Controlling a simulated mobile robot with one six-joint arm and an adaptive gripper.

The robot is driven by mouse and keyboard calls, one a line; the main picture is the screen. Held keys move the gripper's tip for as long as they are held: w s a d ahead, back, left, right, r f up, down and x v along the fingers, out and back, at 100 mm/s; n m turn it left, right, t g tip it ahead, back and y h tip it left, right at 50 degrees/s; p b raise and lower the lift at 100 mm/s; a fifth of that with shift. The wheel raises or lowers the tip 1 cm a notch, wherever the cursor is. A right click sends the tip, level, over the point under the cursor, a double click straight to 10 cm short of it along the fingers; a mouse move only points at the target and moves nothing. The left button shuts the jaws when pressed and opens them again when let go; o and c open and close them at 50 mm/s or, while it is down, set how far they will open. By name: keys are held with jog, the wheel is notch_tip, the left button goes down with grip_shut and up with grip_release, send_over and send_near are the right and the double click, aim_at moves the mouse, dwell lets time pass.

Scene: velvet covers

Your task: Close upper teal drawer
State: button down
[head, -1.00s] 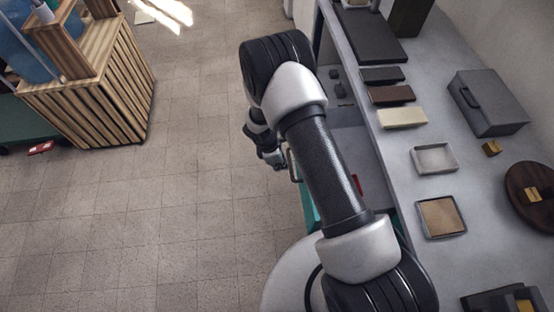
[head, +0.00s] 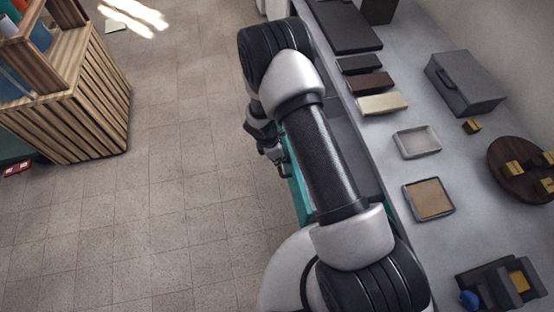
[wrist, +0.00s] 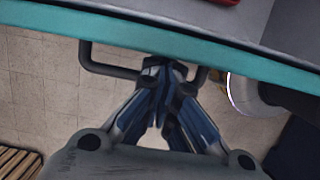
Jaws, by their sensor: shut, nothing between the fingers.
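The teal drawer (head: 298,188) stands out from the counter on its floor side, mostly hidden behind my arm in the head view. In the wrist view its teal front edge (wrist: 230,62) crosses the top, with the grey inside showing beyond it. A dark bar handle (wrist: 97,67) sticks out from the front. My gripper (wrist: 165,68) is shut and empty, its fingertips at the handle's middle; whether they touch it I cannot tell. In the head view my gripper (head: 277,158) is small and partly hidden, just outside the teal front.
A red object (wrist: 224,2) lies inside the drawer. The grey counter (head: 400,185) holds trays, dark boxes, a grey case (head: 464,83) and a round brown board (head: 522,170). A slatted wooden crate (head: 75,120) stands left. The tiled floor (head: 170,190) between is clear.

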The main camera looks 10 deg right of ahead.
jog(key=d+p, duration=0.2)
jog(key=d, duration=2.1)
jog(key=shift+d, duration=0.25)
jog(key=shift+a, duration=0.15)
